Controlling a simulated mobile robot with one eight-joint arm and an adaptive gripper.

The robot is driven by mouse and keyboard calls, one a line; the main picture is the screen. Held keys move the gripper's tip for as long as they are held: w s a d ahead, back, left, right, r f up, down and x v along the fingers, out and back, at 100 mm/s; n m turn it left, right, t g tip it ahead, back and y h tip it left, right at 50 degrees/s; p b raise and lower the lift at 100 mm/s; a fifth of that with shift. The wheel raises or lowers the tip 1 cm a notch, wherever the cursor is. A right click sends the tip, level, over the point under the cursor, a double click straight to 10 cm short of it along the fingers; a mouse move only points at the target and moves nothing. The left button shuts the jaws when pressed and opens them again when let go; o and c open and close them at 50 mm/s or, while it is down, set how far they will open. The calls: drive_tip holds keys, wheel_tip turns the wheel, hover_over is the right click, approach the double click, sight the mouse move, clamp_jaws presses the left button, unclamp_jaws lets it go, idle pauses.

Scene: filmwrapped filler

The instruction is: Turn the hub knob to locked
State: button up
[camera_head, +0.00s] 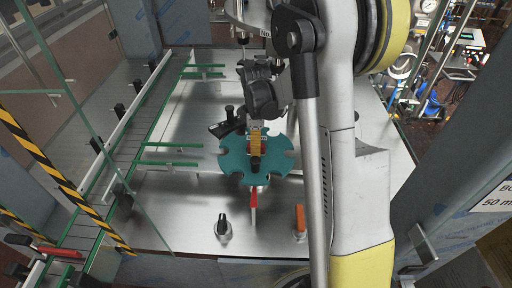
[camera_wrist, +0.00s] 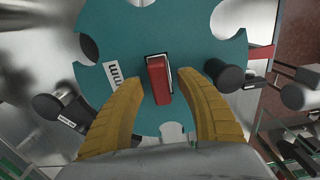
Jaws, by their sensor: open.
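The hub knob (camera_wrist: 158,80) is a red bar handle at the middle of the teal star wheel (camera_wrist: 105,35), set in a black-and-white surround. In the wrist view it stands slightly tilted from the picture's upright. My gripper (camera_wrist: 160,84) is open, with one yellow finger on each side of the knob and visible gaps between them. I cannot tell how far above the wheel the fingertips are. In the head view my gripper (camera_head: 256,146) is over the centre of the wheel (camera_head: 233,160) and hides most of the knob. A white label (camera_wrist: 113,74) lies left of the knob.
A black knob (camera_head: 222,226), a red pointer (camera_head: 253,203) and an orange lever (camera_head: 300,219) stand at the front of the metal table (camera_head: 180,215). Green-edged rails (camera_head: 130,120) run along the left.

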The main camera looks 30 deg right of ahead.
drive_tip(key=shift+f, duration=0.5)
drive_tip(key=shift+c, duration=0.5)
clamp_jaws()
